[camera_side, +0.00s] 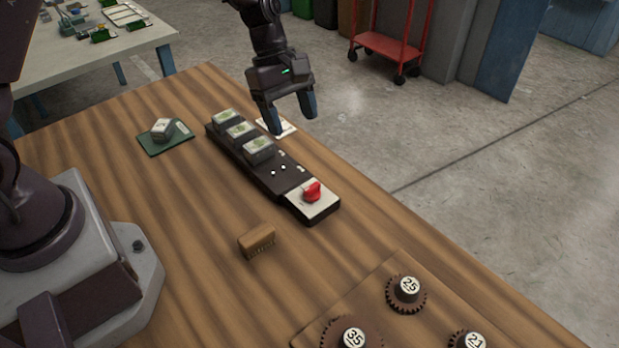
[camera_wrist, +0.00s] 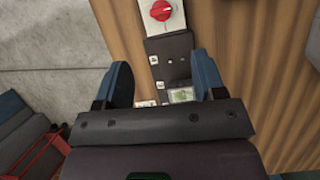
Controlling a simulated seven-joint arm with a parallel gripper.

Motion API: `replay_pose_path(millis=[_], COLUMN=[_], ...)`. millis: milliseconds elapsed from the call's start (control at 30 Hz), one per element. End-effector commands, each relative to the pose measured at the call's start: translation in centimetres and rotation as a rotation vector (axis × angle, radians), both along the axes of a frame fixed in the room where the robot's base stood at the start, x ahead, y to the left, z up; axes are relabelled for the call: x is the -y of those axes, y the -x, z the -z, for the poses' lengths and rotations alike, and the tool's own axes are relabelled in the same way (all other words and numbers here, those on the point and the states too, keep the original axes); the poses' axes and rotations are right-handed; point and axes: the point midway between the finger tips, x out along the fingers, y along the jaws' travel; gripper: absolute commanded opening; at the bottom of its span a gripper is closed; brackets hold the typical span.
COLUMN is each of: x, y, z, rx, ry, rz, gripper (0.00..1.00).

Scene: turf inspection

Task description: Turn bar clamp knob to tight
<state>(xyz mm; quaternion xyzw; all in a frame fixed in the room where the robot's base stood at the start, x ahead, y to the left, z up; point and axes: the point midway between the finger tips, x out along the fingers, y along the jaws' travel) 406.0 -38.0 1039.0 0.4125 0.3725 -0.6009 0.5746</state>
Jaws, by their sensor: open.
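A red knob (camera_side: 312,191) sits on a white plate (camera_side: 325,206) at the near end of a long dark bar (camera_side: 270,180) on the wooden table. In the wrist view the red knob (camera_wrist: 161,11) shows at the top, ahead of the fingers. I cannot make out its tight mark. Several grey blocks with green-marked tops (camera_side: 258,149) stand in a row along the bar's far part. My gripper (camera_side: 291,122) is open and empty, above the bar's far half and away from the knob.
A green mat (camera_side: 180,143) with a grey block (camera_side: 162,129) lies left of the bar. A brown brush-like block (camera_side: 257,241) lies nearer. A board (camera_side: 390,290) with numbered gears (camera_side: 407,293) is at the front. A white card (camera_side: 288,129) lies beside the bar. Bare wood surrounds the knob end.

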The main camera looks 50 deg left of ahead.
Motion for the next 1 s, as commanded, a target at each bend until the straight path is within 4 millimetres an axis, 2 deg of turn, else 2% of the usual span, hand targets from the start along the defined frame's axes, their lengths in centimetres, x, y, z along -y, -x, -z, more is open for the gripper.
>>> replay_pose_path(millis=[167,267,700,833,1000], x=[0.2,0.7,4.0,4.6,5.0], y=[0.1,0.1,0.2,0.2,0.1], z=[0.5,1.6,9.6,11.1,11.9], rx=[-0.029,-0.031,-0.03,-0.029,-0.027], ry=[0.001,0.002,0.001,0.0,0.0], rz=[-0.066,-0.065,-0.062,-0.062,-0.062], gripper=[0.64,0.64,0.64,0.64,0.64])
